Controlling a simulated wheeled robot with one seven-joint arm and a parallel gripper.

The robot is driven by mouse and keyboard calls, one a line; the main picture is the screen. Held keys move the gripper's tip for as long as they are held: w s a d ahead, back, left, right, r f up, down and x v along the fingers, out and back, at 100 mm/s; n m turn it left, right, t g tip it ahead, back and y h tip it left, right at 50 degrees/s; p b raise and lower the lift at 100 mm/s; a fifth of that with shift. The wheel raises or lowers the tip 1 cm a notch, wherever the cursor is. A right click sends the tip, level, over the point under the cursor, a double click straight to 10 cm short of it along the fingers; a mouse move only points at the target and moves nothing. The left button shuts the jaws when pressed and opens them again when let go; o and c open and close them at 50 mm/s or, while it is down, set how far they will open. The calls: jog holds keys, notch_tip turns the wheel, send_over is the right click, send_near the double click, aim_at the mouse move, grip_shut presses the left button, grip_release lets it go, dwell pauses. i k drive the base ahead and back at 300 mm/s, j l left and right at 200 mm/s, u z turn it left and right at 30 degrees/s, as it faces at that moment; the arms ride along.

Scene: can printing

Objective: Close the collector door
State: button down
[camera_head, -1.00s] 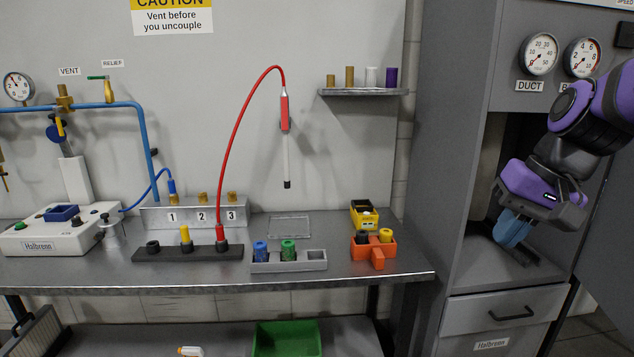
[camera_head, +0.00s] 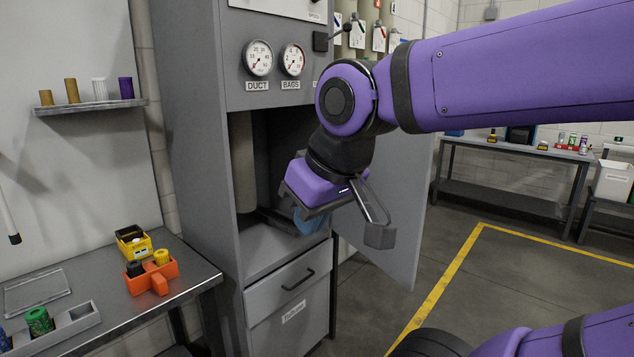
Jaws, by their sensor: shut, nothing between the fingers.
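The collector is a tall grey cabinet (camera_head: 192,140) with an open dark bay (camera_head: 275,140). Its grey door (camera_head: 405,260) stands swung open on the right side of the bay, partly hidden behind my arm. My gripper (camera_head: 318,190) is a purple hand in front of the right part of the bay, to the left of most of the visible door. Its fingers are shut and empty, and the tips are hard to make out. A blue piece (camera_head: 312,222) shows just below the hand; I cannot tell whether it belongs to the gripper. Contact with the door cannot be told.
Below the bay is a drawer with a dark handle (camera_head: 298,280). A workbench (camera_head: 185,290) with an orange holder (camera_head: 150,278) stands at the left. Open floor marked with a yellow line (camera_head: 445,285) lies to the right. Another table (camera_head: 520,145) stands farther back.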

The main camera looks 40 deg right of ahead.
aim_at(400, 168)
jog(key=k+l, duration=0.1)
jog(key=l, duration=0.35)
jog(key=k+l+u, duration=0.1)
jog(key=l, duration=0.3)
jog(key=k+l, duration=0.1)
jog(key=l, duration=0.35)
jog(key=k+l+u, duration=0.1)
jog(key=l, duration=0.3)
jog(key=l+u, duration=0.4)
jog(key=l, duration=2.15)
jog(key=k+l, duration=0.1)
jog(key=l, duration=0.2)
jog(key=k+l, duration=0.15)
jog(key=l, duration=0.15)
jog(key=k+j+u, duration=0.15)
jog(key=k+j, duration=0.2)
jog(key=k, duration=0.05)
